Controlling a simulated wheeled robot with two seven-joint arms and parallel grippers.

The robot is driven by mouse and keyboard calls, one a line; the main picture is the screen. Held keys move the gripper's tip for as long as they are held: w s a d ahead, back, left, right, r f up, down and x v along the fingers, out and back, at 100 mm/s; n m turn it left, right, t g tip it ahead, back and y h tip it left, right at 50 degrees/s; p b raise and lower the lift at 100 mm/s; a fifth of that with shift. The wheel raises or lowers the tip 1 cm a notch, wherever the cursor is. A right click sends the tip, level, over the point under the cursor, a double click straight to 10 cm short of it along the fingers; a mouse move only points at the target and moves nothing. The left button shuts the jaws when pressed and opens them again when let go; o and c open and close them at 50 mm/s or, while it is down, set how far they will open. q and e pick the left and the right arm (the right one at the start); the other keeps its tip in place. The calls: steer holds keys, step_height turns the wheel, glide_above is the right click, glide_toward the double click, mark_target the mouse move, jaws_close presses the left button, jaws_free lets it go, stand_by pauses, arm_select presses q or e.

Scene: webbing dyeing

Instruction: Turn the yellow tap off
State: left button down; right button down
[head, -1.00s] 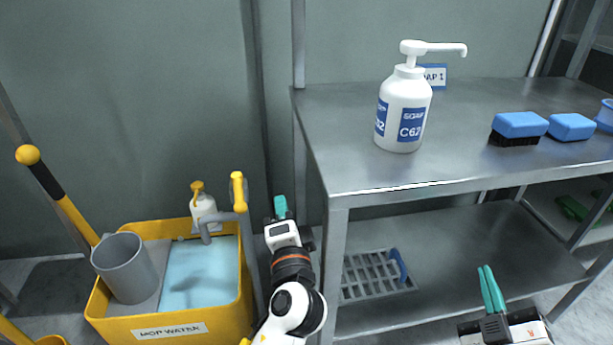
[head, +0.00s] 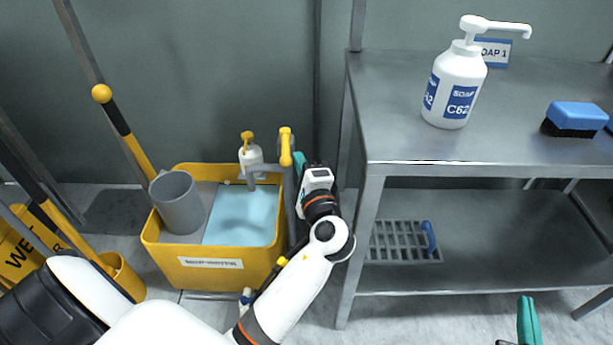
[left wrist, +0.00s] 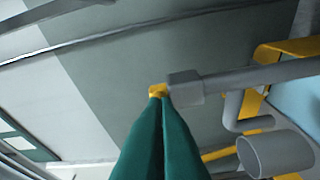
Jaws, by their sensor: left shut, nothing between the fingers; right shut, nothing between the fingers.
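The yellow tap lever (head: 286,146) stands upright on a grey pipe (head: 262,170) at the back right of the yellow mop sink, which holds pale blue water (head: 243,214). I cannot make out a stream from the spout. My left gripper (head: 298,158) is shut and empty, just right of the lever. In the left wrist view, the shut teal fingertips (left wrist: 160,105) overlap the yellow lever (left wrist: 157,90) beside the grey tap body (left wrist: 185,89); I cannot tell whether they touch. My right gripper (head: 527,308) is shut and empty at the lower right, far from the tap.
The yellow sink (head: 215,262) holds a grey bucket (head: 178,202) at its left; a soap bottle (head: 250,156) stands behind. A metal shelf unit (head: 420,170) stands close right of my left arm, with a large soap bottle (head: 455,88) on top. Mop handles (head: 130,140) lean at left.

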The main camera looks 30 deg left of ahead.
arm_select(q)
steer(key=shift+w+a, duration=0.2)
steer(key=shift+a, duration=0.05)
arm_select(e)
steer(key=shift+r, duration=0.15)
